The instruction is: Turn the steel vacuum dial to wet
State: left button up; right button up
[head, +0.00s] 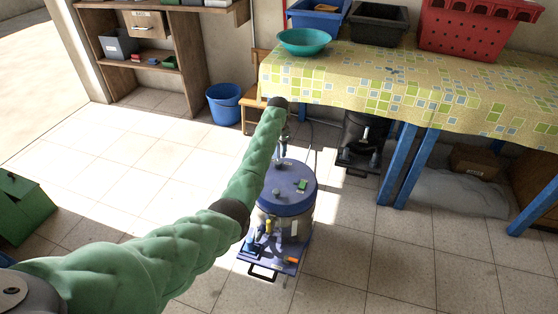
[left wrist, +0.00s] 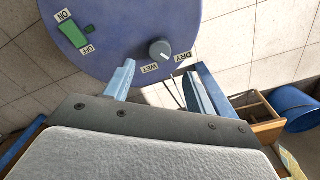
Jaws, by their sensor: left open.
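The steel vacuum (head: 295,228) stands on the floor, with a blue lid (head: 290,178) and a steel drum partly hidden by my left arm. In the left wrist view, the lid carries a round grey dial (left wrist: 160,50) between a WET label (left wrist: 150,69) and a DRY label (left wrist: 184,57). A pale mark on the dial seems to face the lower right, toward DRY; it is small. My left gripper (left wrist: 160,70) is open above the lid, its light blue fingers apart with the dial beyond the gap, not touching it. My right gripper is out of view.
A green switch (left wrist: 72,34) with ON and OFF labels sits on the lid. A table with a patterned cloth (head: 400,90) and blue legs (head: 412,165) stands behind. A blue bucket (head: 223,104) and a wooden stool (head: 257,105) are near. Floor left of the vacuum is clear.

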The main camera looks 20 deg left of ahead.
aim_at(278, 162)
pick_arm(q)
jog(key=shift+f+b, duration=0.3)
jog(key=shift+f, duration=3.4)
jog(key=c, duration=1)
jog(key=shift+s, duration=0.1)
